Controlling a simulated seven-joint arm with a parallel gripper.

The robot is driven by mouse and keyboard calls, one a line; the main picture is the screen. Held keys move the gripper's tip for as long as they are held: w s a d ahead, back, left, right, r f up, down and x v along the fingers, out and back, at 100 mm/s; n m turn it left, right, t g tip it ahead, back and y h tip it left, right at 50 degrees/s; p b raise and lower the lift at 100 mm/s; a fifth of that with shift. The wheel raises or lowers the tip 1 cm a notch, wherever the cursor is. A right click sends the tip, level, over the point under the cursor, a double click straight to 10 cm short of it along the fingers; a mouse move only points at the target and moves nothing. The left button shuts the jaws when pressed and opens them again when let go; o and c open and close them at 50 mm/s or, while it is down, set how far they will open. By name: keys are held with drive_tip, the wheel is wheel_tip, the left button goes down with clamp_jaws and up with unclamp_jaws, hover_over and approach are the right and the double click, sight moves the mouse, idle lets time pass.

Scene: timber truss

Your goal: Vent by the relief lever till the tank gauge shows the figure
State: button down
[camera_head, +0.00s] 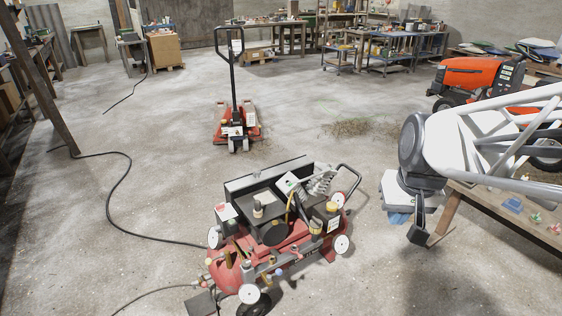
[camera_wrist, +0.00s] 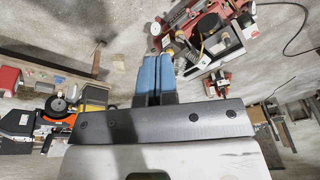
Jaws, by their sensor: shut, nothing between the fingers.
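A red compressor (camera_head: 275,230) with a red tank (camera_head: 228,272) stands on the concrete floor in the middle of the head view. It also shows at the top of the wrist view (camera_wrist: 208,40). Several white round faces, such as the one at its front (camera_head: 249,293), sit around it; which is the tank gauge, and any reading, I cannot tell. The relief lever cannot be picked out among the small fittings. My gripper (camera_head: 398,219) hangs right of the compressor, apart from it. In the wrist view its blue fingers (camera_wrist: 157,60) are together and empty.
A wooden bench (camera_head: 520,222) with small coloured parts is at the right, close to my arm. A red pallet truck (camera_head: 236,125) stands behind the compressor. Black hoses (camera_head: 120,190) lie on the floor to the left. An orange mower (camera_head: 475,78) is at the back right.

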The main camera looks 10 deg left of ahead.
drive_tip(key=w+a+f+n+y, duration=0.1)
drive_tip(key=w+a+f, duration=0.5)
drive_tip(key=w+a, duration=0.25)
drive_tip(key=w+a+f+n+g, duration=0.1)
drive_tip(key=w+a+f+n, duration=0.1)
drive_tip(key=w+a+f, duration=0.6)
drive_tip(key=w+a+f+n+y, duration=0.1)
drive_tip(key=w+a+f, duration=0.2)
drive_tip(key=w+a, duration=0.65)
drive_tip(key=n+g, duration=0.1)
drive_tip(key=n, duration=0.2)
hover_over(209, 260)
drive_tip(key=d, duration=0.4)
wheel_tip(209, 260, down, 31)
drive_tip(key=shift+d, duration=0.2)
drive_tip(key=shift+w+r, duration=0.1)
drive_tip(key=shift+s+x, duration=0.1)
drive_tip(key=shift+x, duration=3.4)
drive_tip(key=shift+s+x, duration=0.15)
drive_tip(key=shift+x, duration=3.35)
drive_tip(key=shift+a, duration=0.1)
